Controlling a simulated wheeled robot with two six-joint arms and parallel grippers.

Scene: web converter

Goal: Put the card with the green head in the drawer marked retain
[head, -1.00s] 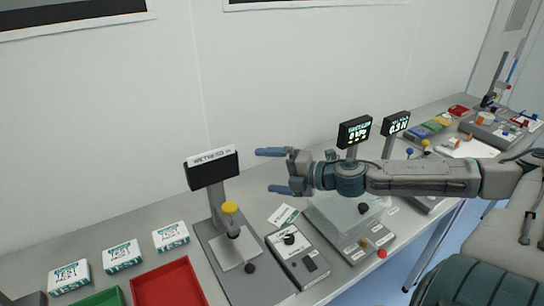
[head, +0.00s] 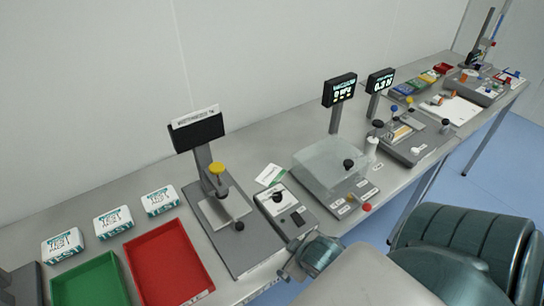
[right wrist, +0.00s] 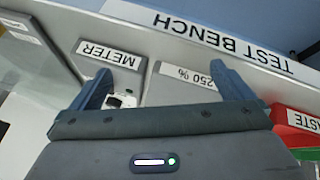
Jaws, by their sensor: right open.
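The card with the green head (head: 270,174) lies on the bench behind the small meter box (head: 285,209), apart from my gripper. It is white with a green part. My right gripper (head: 288,268) is low at the bench's front edge, in front of the meter box. In the right wrist view its two fingers (right wrist: 165,90) are spread with nothing between them, over labels reading METER (right wrist: 113,57) and 250 %. I cannot make out a drawer marked retain in either view. My left gripper is not in view.
A red tray (head: 209,292) and a green tray (head: 118,302) stand at the left, with several white TEST boxes (head: 113,222) behind. A press-like stand (head: 240,252) is left of the meter box. A scale (head: 332,161) with a display stands to the right.

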